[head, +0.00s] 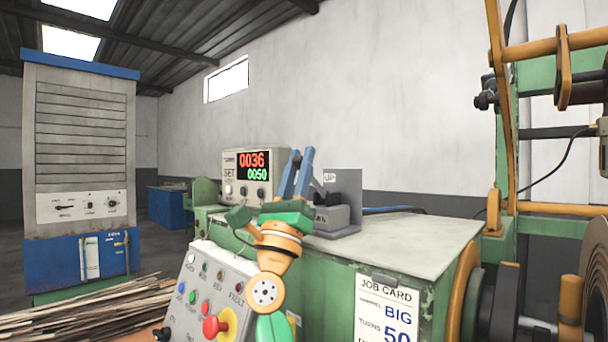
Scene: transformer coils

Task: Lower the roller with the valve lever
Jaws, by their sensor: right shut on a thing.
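The valve (340,218) is a grey block with an upright plate marked "UP", standing on the green cabinet's top. My right gripper (300,158) reaches up in front of the valve's left side. Its two blue fingers are close together and shut on the valve lever, which is mostly hidden behind them. A dark brown roller (588,93) shows in part at the upper right, by the orange arms of the green machine frame. My left gripper is out of view.
A counter box (256,172) reads 0036 over 0050, left of the valve. A control panel with a red stop button (213,327) stands in front. The cabinet top (410,235) is clear right of the valve. Thin strips (85,308) lie at lower left.

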